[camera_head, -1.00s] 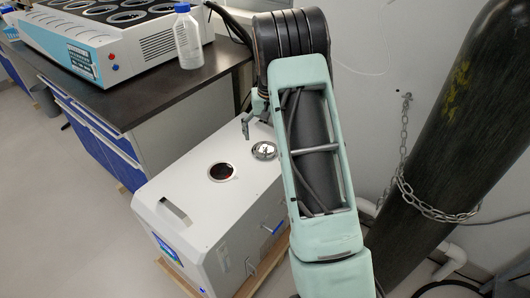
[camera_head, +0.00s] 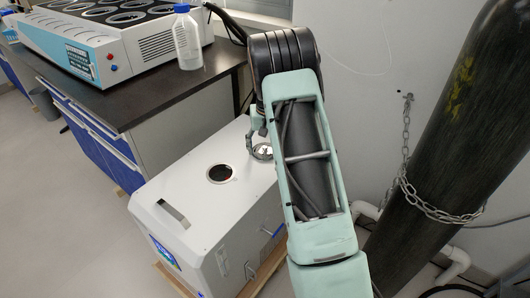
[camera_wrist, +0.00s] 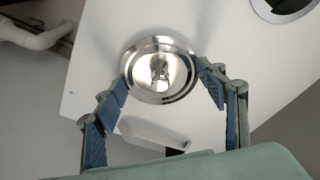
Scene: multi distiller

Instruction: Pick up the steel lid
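The steel lid (camera_wrist: 182,87) is a round shiny disc with a raised knob at its middle. It lies flat on the white top of the box-shaped machine (camera_head: 178,180). In the head view the lid (camera_head: 264,152) is partly hidden by my arm and gripper. My gripper (camera_wrist: 166,88) is open above the lid, one finger to each side in the wrist view. The fingertips overlap the lid's rim in the picture; I cannot tell whether they touch it. In the head view my gripper (camera_head: 257,148) is low over the machine's back right.
A round opening (camera_head: 220,173) lies in the machine's top, left of the lid. A dark bench (camera_head: 150,95) with a plastic bottle (camera_head: 187,42) and a multi-position unit (camera_head: 110,45) stands behind left. A chained gas cylinder (camera_head: 460,130) stands at right.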

